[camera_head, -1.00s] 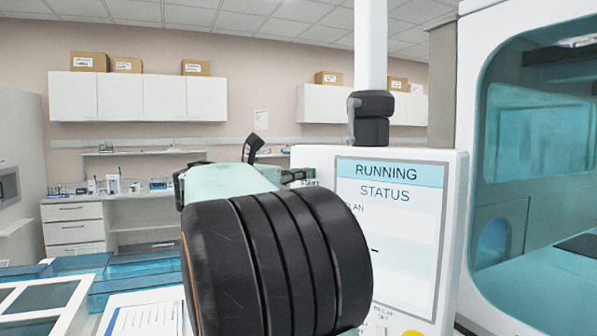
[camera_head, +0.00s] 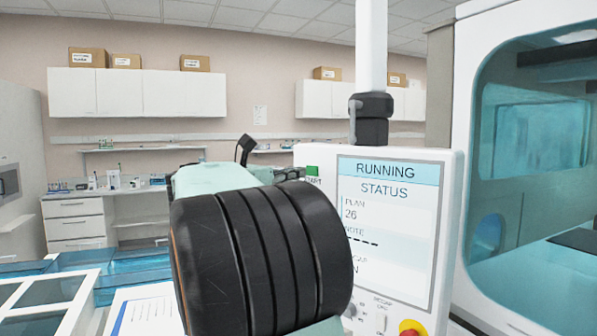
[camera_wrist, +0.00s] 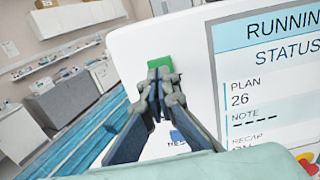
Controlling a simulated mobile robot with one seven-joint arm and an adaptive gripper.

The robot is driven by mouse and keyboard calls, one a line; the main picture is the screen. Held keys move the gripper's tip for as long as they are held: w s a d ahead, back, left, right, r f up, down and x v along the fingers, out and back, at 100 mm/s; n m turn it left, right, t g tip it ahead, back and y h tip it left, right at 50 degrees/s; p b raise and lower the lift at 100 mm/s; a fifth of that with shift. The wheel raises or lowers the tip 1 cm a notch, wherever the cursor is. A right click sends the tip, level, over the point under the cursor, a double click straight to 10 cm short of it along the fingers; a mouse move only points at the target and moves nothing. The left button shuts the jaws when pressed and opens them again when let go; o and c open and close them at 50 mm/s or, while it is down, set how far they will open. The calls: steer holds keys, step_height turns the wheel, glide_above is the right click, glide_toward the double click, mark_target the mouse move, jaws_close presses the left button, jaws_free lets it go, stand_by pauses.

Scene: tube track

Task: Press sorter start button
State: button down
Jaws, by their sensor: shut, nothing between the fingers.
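The green start button (camera_head: 312,171) is at the upper left of the white sorter panel (camera_head: 446,200). In the wrist view the button (camera_wrist: 160,63) shows just beyond my fingertips, its lower part covered by them. My gripper (camera_wrist: 159,78) is shut and empty, pointing at the panel. The screen (camera_head: 388,215) reads RUNNING STATUS, with PLAN 26 below.
A red and yellow knob (camera_head: 410,328) is at the panel's lower right. A black-clamped post (camera_head: 371,120) rises behind the panel. A glass-fronted machine (camera_head: 465,150) stands at right. Blue trays (camera_head: 120,262) lie at left.

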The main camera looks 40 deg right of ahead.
steer(key=s+a+b, duration=0.1)
steer(key=s+a, duration=0.1)
steer(key=a, duration=0.8)
steer(key=shift+b, duration=0.35)
